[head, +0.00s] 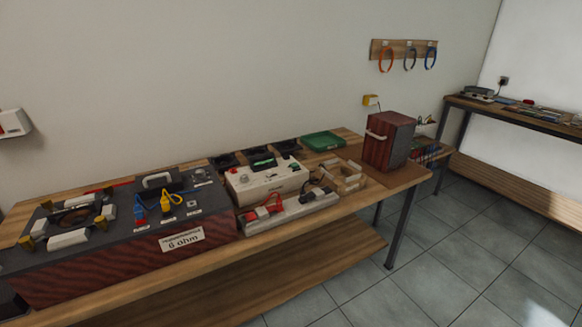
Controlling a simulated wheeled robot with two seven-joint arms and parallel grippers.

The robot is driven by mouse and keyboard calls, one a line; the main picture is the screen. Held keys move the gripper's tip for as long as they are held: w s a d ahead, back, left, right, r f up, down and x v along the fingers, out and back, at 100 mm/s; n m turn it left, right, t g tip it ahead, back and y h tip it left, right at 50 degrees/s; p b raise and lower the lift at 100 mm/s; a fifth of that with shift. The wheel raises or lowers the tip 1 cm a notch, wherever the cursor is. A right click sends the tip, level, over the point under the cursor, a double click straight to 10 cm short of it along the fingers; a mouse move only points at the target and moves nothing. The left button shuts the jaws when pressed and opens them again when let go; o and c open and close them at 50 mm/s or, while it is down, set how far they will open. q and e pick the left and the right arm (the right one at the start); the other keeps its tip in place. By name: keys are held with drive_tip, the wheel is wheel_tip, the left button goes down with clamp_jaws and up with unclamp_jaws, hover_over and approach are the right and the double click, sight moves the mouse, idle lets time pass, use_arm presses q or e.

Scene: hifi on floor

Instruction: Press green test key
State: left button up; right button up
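A cream test box (268,183) stands on the wooden workbench (345,207), near the middle of the view. A small green spot (287,156) shows at its far right top edge and may be the green test key; it is too small to tell whether it is pressed. A red knob or button (234,170) sits at the box's left top, and a dark round dial is on its top face. Neither of my grippers is in view.
A large dark speaker box labelled 6 ohm (182,240) lies left of the test box. Red clips on a grey strip (290,212) lie in front. A green tray (323,140) and reddish cabinet (388,140) stand right. Tiled floor (440,275) is clear.

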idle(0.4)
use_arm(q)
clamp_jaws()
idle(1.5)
